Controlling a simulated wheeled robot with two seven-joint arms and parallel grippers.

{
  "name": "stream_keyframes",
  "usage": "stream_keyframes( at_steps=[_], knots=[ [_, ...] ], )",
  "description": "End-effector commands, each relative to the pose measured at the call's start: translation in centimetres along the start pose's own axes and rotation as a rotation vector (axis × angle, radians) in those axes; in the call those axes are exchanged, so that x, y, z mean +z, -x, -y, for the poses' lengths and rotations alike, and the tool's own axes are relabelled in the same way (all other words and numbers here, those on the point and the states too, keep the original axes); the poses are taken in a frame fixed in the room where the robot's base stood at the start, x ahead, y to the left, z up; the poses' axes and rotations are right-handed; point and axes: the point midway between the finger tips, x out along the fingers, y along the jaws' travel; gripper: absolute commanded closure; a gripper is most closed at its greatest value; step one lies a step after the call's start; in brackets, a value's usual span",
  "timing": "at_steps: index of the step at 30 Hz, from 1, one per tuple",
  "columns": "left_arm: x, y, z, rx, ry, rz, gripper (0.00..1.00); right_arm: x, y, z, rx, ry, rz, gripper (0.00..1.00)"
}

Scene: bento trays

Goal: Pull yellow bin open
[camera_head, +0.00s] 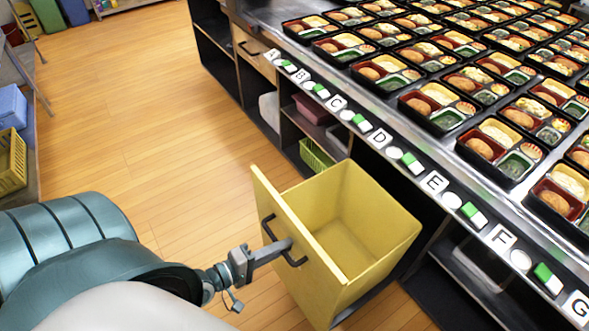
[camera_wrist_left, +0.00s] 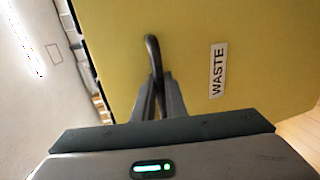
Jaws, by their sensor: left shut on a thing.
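The yellow bin (camera_head: 365,222) stands pulled out from under the counter, tilted toward me, and its inside looks empty. Its front panel carries a black handle (camera_head: 268,229) and, in the left wrist view, a white label (camera_wrist_left: 218,70) reading WASTE. My left gripper (camera_head: 283,247) is shut on the black handle. In the left wrist view its fingers (camera_wrist_left: 160,98) close around the handle (camera_wrist_left: 152,55) against the yellow panel. My right gripper is not in view.
The metal counter (camera_head: 375,120) holds many filled bento trays (camera_head: 437,107) and a row of lettered labels along its edge. Open shelves below hold bins, including a green basket (camera_head: 316,155). A yellow basket (camera_head: 12,160) stands at the far left. The wooden floor (camera_head: 140,100) between is clear.

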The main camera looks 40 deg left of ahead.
Motion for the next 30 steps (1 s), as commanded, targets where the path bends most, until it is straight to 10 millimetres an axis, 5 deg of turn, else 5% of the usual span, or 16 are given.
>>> stream_keyframes(
  at_steps=[11, 12, 13, 30],
  knots=[
    [0.09, 0.34, 0.19, -0.002, 0.001, 0.001, 1.00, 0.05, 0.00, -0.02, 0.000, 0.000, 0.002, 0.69],
    [0.09, 0.34, 0.19, -0.002, 0.001, 0.001, 0.84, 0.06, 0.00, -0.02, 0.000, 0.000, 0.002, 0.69],
    [0.08, 0.33, 0.18, -0.002, 0.001, 0.001, 0.81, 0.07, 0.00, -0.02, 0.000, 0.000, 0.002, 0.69],
    [0.02, 0.55, 0.13, -0.001, 0.000, 0.000, 0.81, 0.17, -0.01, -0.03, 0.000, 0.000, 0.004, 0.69]
  ],
)
